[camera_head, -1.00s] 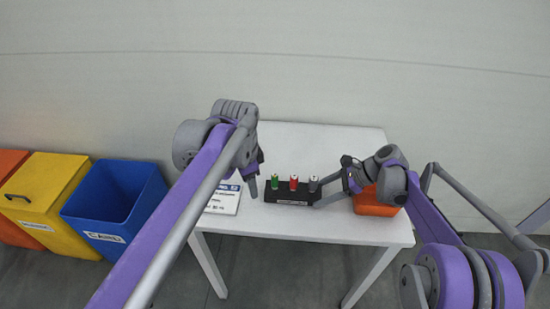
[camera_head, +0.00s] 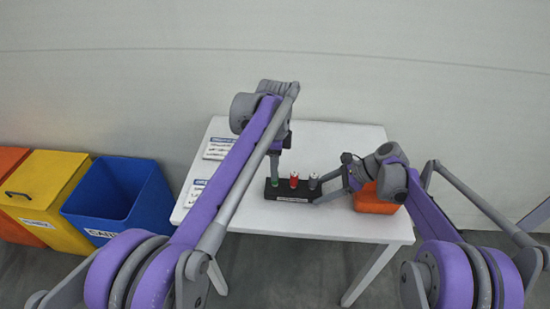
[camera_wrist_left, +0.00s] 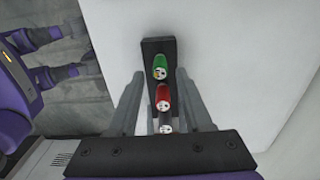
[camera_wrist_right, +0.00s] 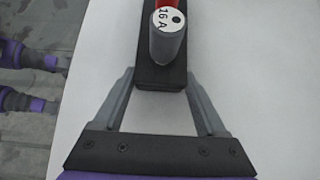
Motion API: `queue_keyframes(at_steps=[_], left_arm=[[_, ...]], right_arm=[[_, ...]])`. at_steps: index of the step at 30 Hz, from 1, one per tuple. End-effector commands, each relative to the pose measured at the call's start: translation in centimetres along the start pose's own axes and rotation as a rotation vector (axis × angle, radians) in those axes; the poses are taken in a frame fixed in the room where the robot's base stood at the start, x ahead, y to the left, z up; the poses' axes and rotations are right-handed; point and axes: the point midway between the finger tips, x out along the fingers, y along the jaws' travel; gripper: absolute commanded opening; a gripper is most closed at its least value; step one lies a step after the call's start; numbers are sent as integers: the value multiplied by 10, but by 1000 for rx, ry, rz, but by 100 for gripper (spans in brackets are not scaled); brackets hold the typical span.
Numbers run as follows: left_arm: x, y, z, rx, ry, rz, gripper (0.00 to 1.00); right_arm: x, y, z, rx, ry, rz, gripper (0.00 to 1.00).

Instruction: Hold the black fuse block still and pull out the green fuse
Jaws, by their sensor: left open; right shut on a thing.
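The black fuse block (camera_head: 290,195) lies on the white table with a green fuse (camera_head: 275,182), a red fuse (camera_head: 294,180) and a grey fuse (camera_head: 312,182) upright in a row. My right gripper (camera_wrist_right: 160,76) is shut on the block's right end, beside the grey fuse marked 16 A (camera_wrist_right: 167,42). My left gripper (camera_wrist_left: 160,75) is open above the block, pointing down at its left part. In the left wrist view its fingers are on either side of the row, with the green fuse (camera_wrist_left: 159,68) near the tips. I cannot tell whether they touch it.
An orange box (camera_head: 376,199) stands on the white table (camera_head: 335,222) beside my right gripper. White printed cards (camera_head: 218,149) lie at the table's left. Blue (camera_head: 112,195), yellow (camera_head: 45,188) and orange bins stand on the floor at left.

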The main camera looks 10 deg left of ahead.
Motion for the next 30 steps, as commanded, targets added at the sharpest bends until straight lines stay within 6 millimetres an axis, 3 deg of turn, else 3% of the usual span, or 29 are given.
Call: queue_keyframes(at_steps=[12,26,30], left_arm=[[43,0,0,-1,0,0,50],[52,0,0,-1,0,0,50],[52,0,0,-1,0,0,28]], right_arm=[[0,0,0,0,1,1,3],[0,0,0,0,1,1,3],[0,0,0,0,1,1,3]])
